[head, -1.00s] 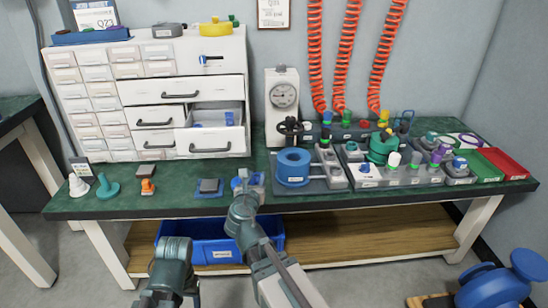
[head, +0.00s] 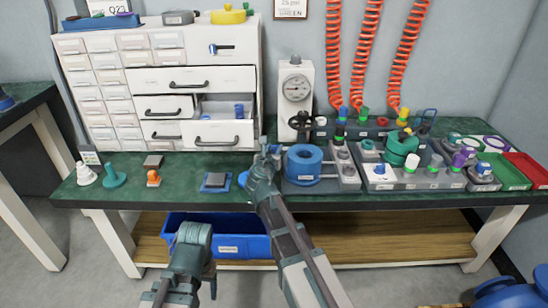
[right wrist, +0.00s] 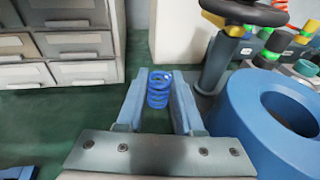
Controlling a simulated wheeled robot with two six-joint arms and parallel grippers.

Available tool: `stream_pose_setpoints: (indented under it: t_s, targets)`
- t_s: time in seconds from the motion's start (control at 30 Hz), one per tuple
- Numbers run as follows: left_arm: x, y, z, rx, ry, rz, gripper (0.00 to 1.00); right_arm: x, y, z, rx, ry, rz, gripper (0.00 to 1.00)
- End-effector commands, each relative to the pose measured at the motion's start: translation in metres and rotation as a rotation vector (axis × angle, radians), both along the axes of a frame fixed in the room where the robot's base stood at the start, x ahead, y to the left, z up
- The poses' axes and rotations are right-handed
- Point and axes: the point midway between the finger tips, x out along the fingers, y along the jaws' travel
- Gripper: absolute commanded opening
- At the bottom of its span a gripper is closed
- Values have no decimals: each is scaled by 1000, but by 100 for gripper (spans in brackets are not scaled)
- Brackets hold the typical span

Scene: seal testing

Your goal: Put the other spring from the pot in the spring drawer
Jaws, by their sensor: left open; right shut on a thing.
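My right gripper (head: 265,156) is shut on a blue coil spring (right wrist: 158,90), which stands upright between its fingers in the right wrist view. It is in front of the drawer cabinet, left of the blue round pot (head: 304,152). The pot's round opening faces up in the right wrist view (right wrist: 268,90); its floor is hard to see. An open drawer (head: 217,134) at the cabinet's lower right holds a small blue thing (head: 239,110), perhaps a spring. My left gripper (head: 212,284) is low in front of the bench, open and apart from everything.
A gauge stand (head: 296,95) with a dark handwheel is behind the pot. A grey block on a blue mat (head: 215,188) lies left of my right gripper. Racks of coloured parts and green (head: 508,175) and red trays fill the right.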

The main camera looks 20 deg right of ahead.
Motion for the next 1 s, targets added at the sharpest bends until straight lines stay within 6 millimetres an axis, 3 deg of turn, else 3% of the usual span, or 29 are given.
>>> stream_pose_setpoints:
  t_s: [0.03,0.13,0.57,0.6,0.73,0.77,1.0]
  targets:
    - [0,0,-13,-1,0,-1,66,0,-1,-13,0,0,0,0]
    - [0,0,-24,-2,0,-1,66,0,-3,-24,0,0,2,0]
    - [0,-1,-27,-2,0,-1,66,0,-4,-27,1,0,3,0]
    - [0,-1,-27,-2,0,-1,66,0,-4,-27,1,0,3,37]
    - [0,-1,-26,-2,0,-1,66,0,-4,-26,1,0,3,61]
    - [0,-1,-26,-2,0,-1,66,0,-4,-26,1,0,3,66]
    - [0,-1,-26,-2,0,-1,66,0,-4,-26,1,0,3,66]
